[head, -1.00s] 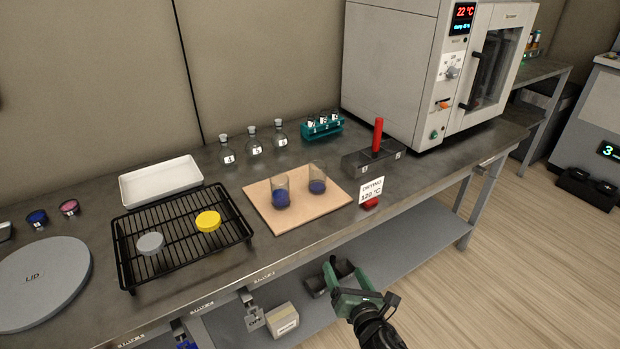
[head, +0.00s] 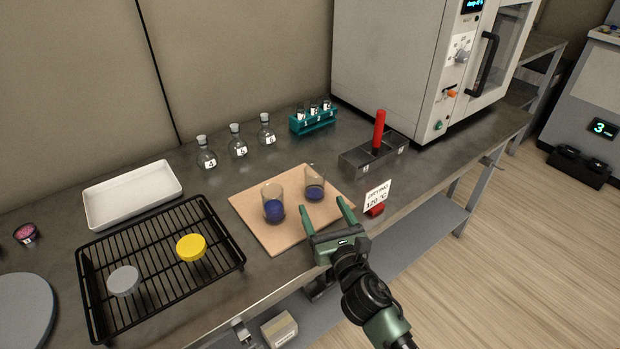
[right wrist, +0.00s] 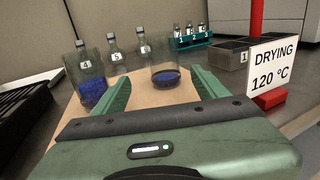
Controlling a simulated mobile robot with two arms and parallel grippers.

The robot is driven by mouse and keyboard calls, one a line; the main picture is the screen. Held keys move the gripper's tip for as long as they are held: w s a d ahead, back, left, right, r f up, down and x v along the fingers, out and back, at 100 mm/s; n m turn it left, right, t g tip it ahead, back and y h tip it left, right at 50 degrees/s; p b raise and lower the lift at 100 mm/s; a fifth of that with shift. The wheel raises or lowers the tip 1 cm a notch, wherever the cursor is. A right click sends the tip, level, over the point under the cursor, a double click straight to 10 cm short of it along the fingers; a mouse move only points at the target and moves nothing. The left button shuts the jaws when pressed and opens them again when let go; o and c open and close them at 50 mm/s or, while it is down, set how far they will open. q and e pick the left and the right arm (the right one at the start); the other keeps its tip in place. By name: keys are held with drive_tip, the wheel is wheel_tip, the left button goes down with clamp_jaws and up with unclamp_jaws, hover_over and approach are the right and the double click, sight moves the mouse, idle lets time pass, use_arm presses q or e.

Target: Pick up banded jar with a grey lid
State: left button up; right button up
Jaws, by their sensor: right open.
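Two clear glass jars with blue contents stand upright on a tan board (head: 250,222). The left jar (head: 273,204) is fuller; the right jar (head: 315,183) has a shallower blue layer and what looks like a dark band low down. Both look open on top. A grey lid (head: 123,281) lies on the black rack, apart from the jars. My right gripper (head: 325,205) is open and empty at the board's front edge, pointing at the right jar. In the right wrist view, the right jar (right wrist: 166,75) shows between and beyond the fingers, and the left jar (right wrist: 90,85) lies outside the left finger.
A yellow lid (head: 191,247) also lies on the black rack (head: 158,255). A red block with a "DRYING 120 °C" sign (head: 377,197) stands right of the board. Stoppered flasks (head: 237,148), a teal vial rack (head: 313,122) and a dark box with a red handle (head: 373,157) stand behind.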

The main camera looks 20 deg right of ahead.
sight(318, 190)
drive_tip(key=shift+w+d+r, duration=0.1)
drive_tip(key=shift+w+r, duration=0.15)
drive_tip(key=shift+w, duration=0.35)
drive_tip(key=shift+w+d+r, duration=0.1)
drive_tip(key=shift+w+r, duration=0.1)
drive_tip(key=shift+w, duration=0.35)
drive_tip(key=w, duration=0.3)
drive_tip(key=shift+w+d+f+p, duration=0.1)
drive_tip(key=shift+w+f+p, duration=0.05)
drive_tip(key=shift+w+p, duration=0.2)
drive_tip(key=shift+w, duration=0.2)
drive_tip(key=c, duration=1.5)
use_arm(q)
drive_tip(key=shift+s+r, duration=0.2)
drive_tip(key=shift+s, duration=0.45)
drive_tip(key=shift+s+r, duration=0.15)
drive_tip(key=shift+s, duration=0.45)
